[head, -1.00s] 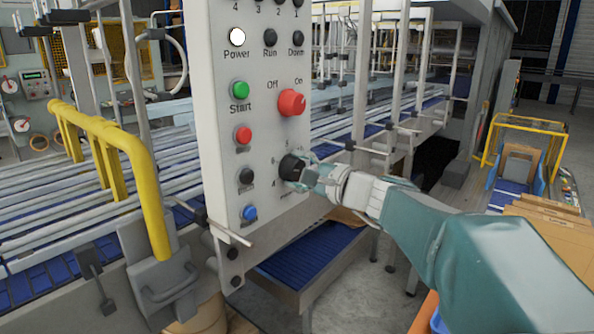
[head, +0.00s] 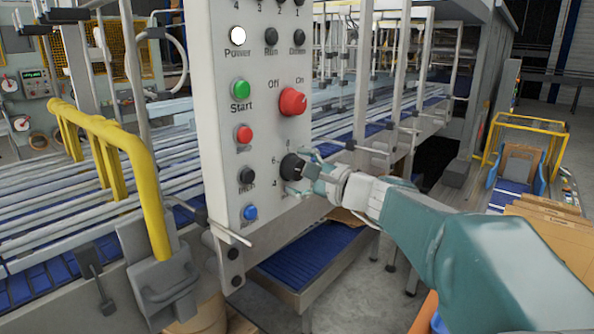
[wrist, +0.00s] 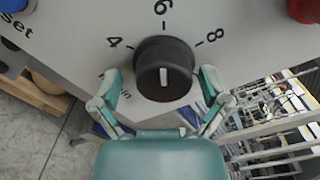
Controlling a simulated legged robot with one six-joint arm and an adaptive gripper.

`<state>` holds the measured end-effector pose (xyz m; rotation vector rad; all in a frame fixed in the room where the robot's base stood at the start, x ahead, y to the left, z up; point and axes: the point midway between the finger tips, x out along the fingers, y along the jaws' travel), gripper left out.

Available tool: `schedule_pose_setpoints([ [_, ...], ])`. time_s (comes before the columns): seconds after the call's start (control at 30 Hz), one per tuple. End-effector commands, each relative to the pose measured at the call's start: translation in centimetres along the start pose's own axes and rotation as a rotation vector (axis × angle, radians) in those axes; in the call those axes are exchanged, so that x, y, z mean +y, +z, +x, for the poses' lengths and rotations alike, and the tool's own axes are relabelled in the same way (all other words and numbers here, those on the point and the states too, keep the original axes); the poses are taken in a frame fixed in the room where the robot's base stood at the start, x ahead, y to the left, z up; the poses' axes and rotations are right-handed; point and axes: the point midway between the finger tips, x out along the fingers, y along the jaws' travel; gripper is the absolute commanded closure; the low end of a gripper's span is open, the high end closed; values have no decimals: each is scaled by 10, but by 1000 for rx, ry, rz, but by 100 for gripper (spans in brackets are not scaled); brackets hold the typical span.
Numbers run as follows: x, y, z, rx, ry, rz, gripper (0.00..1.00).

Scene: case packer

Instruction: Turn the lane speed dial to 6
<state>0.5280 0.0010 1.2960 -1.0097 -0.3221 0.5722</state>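The lane speed dial is a black round knob (head: 291,166) low on the white control panel (head: 222,105). In the wrist view the dial (wrist: 163,80) fills the middle, with the numbers 4, 6 and 8 around its top. Its white mark is upright and lines up with the tick under 6. My gripper (head: 306,172) is at the dial from the right in the head view. In the wrist view my gripper (wrist: 161,84) is open, one finger on each side of the dial, with a visible gap on both sides.
A red Off/On switch (head: 292,101) sits above the dial. Green, red, black and blue buttons line the panel's left side, including the blue button (head: 250,212). A yellow rail (head: 130,150) stands left of the panel. Conveyor lanes run behind it.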

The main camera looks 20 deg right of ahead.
Motion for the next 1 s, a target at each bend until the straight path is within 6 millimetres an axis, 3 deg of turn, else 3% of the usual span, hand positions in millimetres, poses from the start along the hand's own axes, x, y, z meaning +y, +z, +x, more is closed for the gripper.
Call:
schedule_pose_setpoints([
  [0.3,-2,1,-1,-2,-3,-3,0],
  [0.43,-3,1,-10,-1,-5,-4,0],
  [0.8,-2,0,-82,3,-6,-4,0],
  [1.0,-1,0,-110,1,-4,-2,0],
])
